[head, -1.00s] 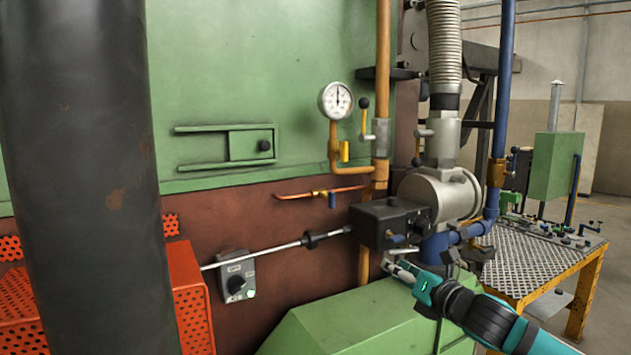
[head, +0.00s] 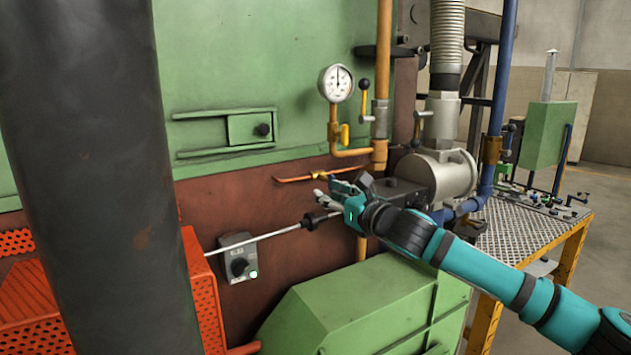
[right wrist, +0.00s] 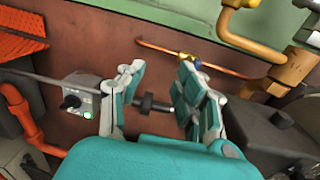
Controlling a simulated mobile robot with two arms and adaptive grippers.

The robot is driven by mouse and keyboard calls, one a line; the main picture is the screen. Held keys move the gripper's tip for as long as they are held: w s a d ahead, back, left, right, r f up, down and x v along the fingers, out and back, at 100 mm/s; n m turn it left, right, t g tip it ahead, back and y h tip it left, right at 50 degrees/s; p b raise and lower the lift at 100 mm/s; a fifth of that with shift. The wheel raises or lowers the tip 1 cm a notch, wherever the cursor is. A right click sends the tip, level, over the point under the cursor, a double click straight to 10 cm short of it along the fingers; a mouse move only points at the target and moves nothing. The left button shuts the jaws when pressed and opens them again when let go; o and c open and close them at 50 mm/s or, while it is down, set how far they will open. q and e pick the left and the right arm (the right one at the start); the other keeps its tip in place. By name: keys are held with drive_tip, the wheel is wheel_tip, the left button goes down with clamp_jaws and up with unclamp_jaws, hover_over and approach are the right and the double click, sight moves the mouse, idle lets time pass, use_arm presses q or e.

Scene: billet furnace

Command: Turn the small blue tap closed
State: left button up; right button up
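The small blue tap sits on a thin copper pipe (head: 290,179) across the brown-red furnace wall. Its brass body (head: 319,175) shows just above my right gripper (head: 330,192) in the head view; the blue handle is largely covered by the fingers. In the right wrist view the tap's brass and blue body (right wrist: 188,57) shows above the right-hand finger, and the lower handle is hidden. My right gripper (right wrist: 158,80) is open, fingers apart, with nothing held between them. It is close in front of and below the tap; I cannot tell whether it touches. My left gripper is out of view.
A metal rod with a black collar (right wrist: 150,104) passes behind the open fingers. A grey switch box (head: 238,262) is lower left. A pressure gauge (head: 336,83) and a yellow-handled valve (head: 344,134) are above. A dark box (head: 400,192) is right; a green housing (head: 350,310) lies below.

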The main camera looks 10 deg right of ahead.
drive_tip(key=x, duration=0.3)
drive_tip(key=p+x, duration=0.1)
drive_tip(key=x, duration=0.2)
drive_tip(key=shift+s+a+r, duration=0.1)
drive_tip(key=shift+s+a, duration=0.15)
drive_tip(key=shift+a, duration=0.1)
drive_tip(key=shift+c, duration=0.2)
drive_tip(key=c, duration=0.4)
drive_tip(key=shift+c, duration=1.3)
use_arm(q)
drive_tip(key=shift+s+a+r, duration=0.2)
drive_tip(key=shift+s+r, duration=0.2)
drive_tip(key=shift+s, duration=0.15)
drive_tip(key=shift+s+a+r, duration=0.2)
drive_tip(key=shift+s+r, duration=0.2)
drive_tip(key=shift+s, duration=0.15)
use_arm(e)
clamp_jaws()
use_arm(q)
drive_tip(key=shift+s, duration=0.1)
